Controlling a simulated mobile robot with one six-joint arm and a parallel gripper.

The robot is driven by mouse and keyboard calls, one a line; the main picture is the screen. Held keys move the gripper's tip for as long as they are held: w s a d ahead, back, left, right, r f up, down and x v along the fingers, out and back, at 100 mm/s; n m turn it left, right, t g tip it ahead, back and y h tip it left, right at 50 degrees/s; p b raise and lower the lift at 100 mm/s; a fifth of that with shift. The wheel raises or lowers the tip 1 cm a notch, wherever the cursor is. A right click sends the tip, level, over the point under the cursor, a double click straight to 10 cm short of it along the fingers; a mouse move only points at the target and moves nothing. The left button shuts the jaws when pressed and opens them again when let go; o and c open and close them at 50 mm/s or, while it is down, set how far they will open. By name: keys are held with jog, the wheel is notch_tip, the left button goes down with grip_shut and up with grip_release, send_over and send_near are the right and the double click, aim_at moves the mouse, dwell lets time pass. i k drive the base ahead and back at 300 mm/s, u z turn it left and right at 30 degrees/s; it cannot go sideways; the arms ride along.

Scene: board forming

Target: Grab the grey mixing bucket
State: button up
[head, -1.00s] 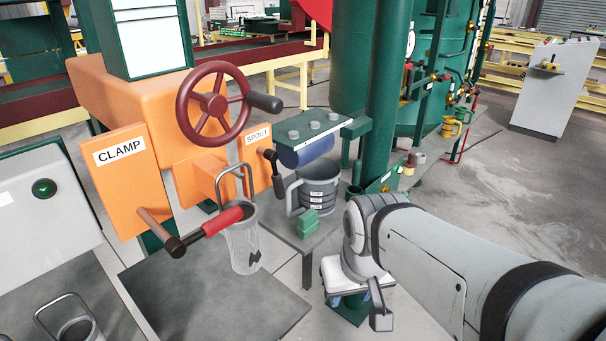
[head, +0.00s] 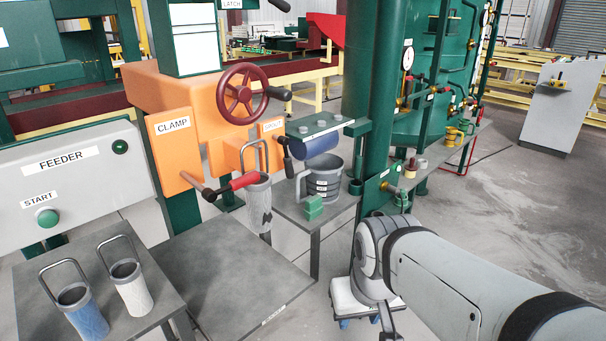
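A grey bucket (head: 258,206) with a tall wire handle and a dark mark on its side stands upright below the spout, behind the red-gripped lever. A darker grey jug (head: 324,181) with a side handle and labelled bands stands to its right on a small grey table. Both are grey; the labels are too small to read, so I cannot tell for certain which is the mixing bucket. My gripper (head: 388,325) is only partly seen at the bottom edge, below and right of both vessels and apart from them. Its fingers are mostly cut off or hidden.
A blue bucket (head: 83,311) and a whitish bucket (head: 131,288) stand on the left table. A low grey table (head: 215,275) is bare in front. The orange clamp machine (head: 172,150), red handwheel (head: 243,93) and green block (head: 313,208) crowd the vessels. Open floor lies right.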

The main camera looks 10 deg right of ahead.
aim_at(323, 172)
jog(key=u, duration=0.1)
jog(key=i, duration=0.9)
jog(key=z, duration=0.05)
